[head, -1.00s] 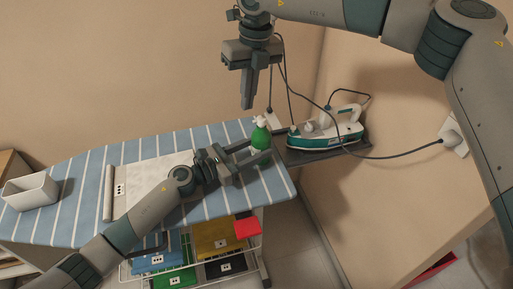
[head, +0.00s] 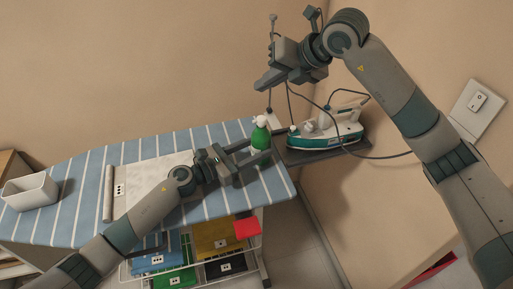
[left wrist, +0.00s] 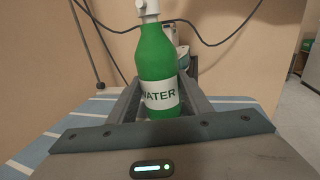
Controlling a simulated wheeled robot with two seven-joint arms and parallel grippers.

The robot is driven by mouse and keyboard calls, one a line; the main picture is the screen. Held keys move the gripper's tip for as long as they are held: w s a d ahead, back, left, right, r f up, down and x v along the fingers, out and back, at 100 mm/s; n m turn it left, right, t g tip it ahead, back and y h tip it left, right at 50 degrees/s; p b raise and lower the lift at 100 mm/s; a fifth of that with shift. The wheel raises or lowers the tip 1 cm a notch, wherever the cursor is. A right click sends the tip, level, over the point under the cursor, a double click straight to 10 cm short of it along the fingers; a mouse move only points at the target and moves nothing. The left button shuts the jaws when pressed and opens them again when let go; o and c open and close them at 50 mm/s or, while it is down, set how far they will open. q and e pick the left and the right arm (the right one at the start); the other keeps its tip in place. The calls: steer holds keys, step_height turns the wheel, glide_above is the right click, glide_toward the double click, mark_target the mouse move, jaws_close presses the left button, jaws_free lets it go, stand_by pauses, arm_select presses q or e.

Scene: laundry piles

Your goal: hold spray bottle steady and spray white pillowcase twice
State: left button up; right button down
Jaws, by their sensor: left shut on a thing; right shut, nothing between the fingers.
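The green spray bottle (head: 260,136) with a white head stands upright near the right end of the ironing board. In the left wrist view the bottle (left wrist: 155,60) shows a white WATER label between my fingers. My left gripper (head: 260,148) is shut on the bottle. My right gripper (head: 262,86) is shut and empty, in the air above and slightly right of the bottle's head, apart from it. The white pillowcase (head: 150,178) lies flat on the board left of my left gripper, partly hidden by my left arm.
The blue striped ironing board (head: 75,185) holds a white bin (head: 30,191) at its left end. A teal and white iron (head: 335,127) with a cord rests on a stand at the right. Folded coloured cloths (head: 212,238) lie on a rack below. A wall switch (head: 478,102) is at right.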

mark_target(260, 117)
steer(key=shift+w+d, duration=0.1)
steer(key=shift+d, duration=0.05)
stand_by(0.3)
steer(key=shift+f, duration=4.95)
steer(key=shift+r, duration=3.5)
